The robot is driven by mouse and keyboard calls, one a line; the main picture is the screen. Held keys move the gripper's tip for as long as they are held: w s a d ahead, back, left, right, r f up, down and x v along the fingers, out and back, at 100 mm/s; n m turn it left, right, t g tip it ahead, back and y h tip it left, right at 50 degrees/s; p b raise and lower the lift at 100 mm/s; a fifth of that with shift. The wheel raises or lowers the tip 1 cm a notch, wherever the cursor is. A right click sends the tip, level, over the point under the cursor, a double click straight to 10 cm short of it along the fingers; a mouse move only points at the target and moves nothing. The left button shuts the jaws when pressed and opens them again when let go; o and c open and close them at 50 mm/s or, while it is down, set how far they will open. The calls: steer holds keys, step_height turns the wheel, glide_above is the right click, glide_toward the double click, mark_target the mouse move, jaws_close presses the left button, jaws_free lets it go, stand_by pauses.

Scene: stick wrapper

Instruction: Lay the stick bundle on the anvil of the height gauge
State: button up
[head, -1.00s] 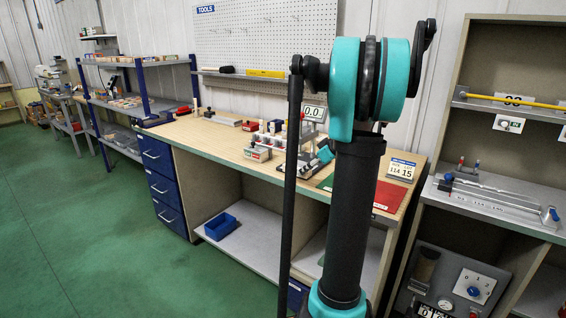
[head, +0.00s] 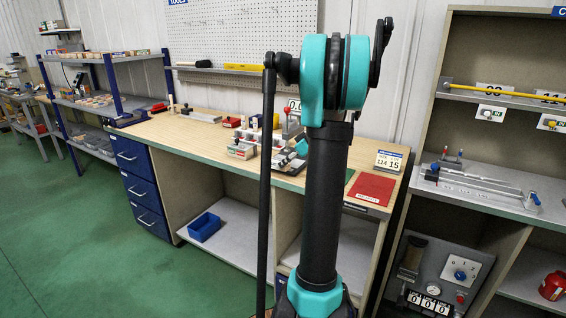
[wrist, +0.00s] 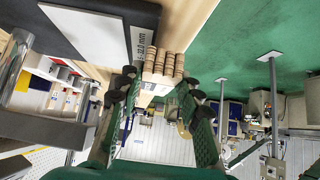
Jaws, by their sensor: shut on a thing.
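The stick bundle (wrist: 163,67), several tan wooden rods with dark bands, shows at the top middle of the wrist view. My gripper (wrist: 158,84) is shut on it, with a dark finger on each side. The height gauge (head: 292,104), with a small white display, stands on the workbench in the head view, partly hidden behind my arm. Its anvil cannot be made out there. In the wrist view a dark block with a white millimetre label (wrist: 142,38) lies just left of the bundle; I cannot tell if it belongs to the gauge. My gripper is hidden in the head view.
The workbench (head: 185,130) carries a box of small parts (head: 241,149), a red mat (head: 370,187) and a number card (head: 389,160). An open cabinet (head: 482,130) with instruments stands at the right. Green floor (head: 80,240) is free at the left.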

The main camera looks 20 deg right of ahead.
steer(key=shift+w+d+f, duration=0.2)
steer(key=shift+w+d, duration=0.2)
steer(key=shift+d, duration=0.1)
steer(key=shift+w+d+f, duration=0.1)
steer(key=shift+w+d, duration=0.65)
steer(key=shift+d, duration=0.25)
steer(key=shift+w+d, duration=0.75)
steer(key=shift+d, duration=0.2)
steer(key=shift+w+d+f, duration=0.1)
steer(key=shift+w+d, duration=0.65)
steer(key=shift+d, duration=0.25)
steer(key=shift+f, duration=0.15)
steer(key=o, duration=1.2)
